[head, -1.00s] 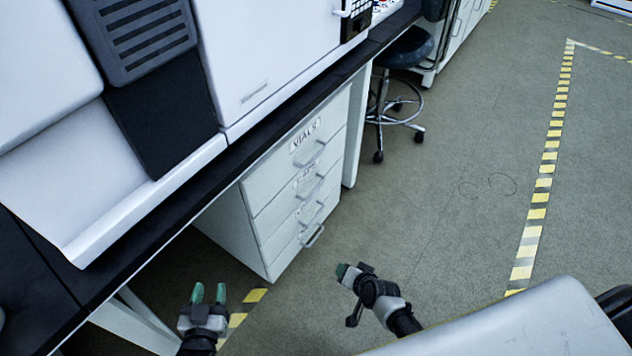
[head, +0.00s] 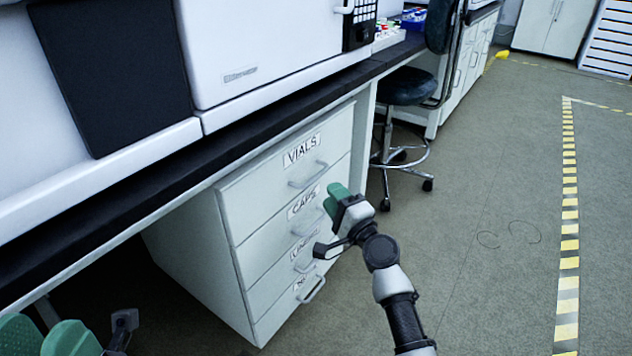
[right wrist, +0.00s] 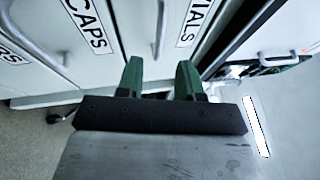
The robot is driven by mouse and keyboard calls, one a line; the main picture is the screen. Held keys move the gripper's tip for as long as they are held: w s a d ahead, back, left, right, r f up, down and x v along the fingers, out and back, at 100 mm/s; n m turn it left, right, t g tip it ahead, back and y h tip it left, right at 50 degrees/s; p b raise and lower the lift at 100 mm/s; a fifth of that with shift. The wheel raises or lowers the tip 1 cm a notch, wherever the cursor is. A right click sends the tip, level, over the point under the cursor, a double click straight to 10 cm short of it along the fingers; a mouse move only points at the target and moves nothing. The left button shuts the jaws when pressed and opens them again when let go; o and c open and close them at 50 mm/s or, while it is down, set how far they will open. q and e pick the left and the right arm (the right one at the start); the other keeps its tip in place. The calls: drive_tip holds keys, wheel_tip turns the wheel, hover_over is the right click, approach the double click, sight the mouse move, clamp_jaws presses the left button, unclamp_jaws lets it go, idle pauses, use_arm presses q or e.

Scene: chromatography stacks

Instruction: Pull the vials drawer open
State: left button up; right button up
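The vials drawer (head: 258,187) is the top one of a white drawer unit under the bench, and it is closed. Its label reads VIALS and its bar handle (head: 308,176) sits below the label. My right gripper (head: 337,192), with green fingers, is just below and right of that handle in the head view, apart from it. In the right wrist view the gripper (right wrist: 160,72) is open and empty, with the vials handle (right wrist: 160,28) ahead, roughly in line with the gap between the fingers. My left gripper (head: 42,335) is at the bottom left corner, fingers apart, partly cut off.
Lower drawers, one labelled CAPS (head: 304,203), have similar handles close by my right gripper. The black bench edge (head: 250,130) overhangs the unit. A stool (head: 402,90) stands right of it. The floor at right is clear.

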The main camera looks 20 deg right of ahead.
sight(316, 176)
drive_tip(key=b+x, duration=0.1)
drive_tip(key=x, duration=0.7)
drive_tip(key=shift+f+b, duration=0.15)
drive_tip(key=shift+b, duration=0.15)
drive_tip(key=shift+s, duration=0.1)
drive_tip(key=shift+c, duration=0.3)
clamp_jaws()
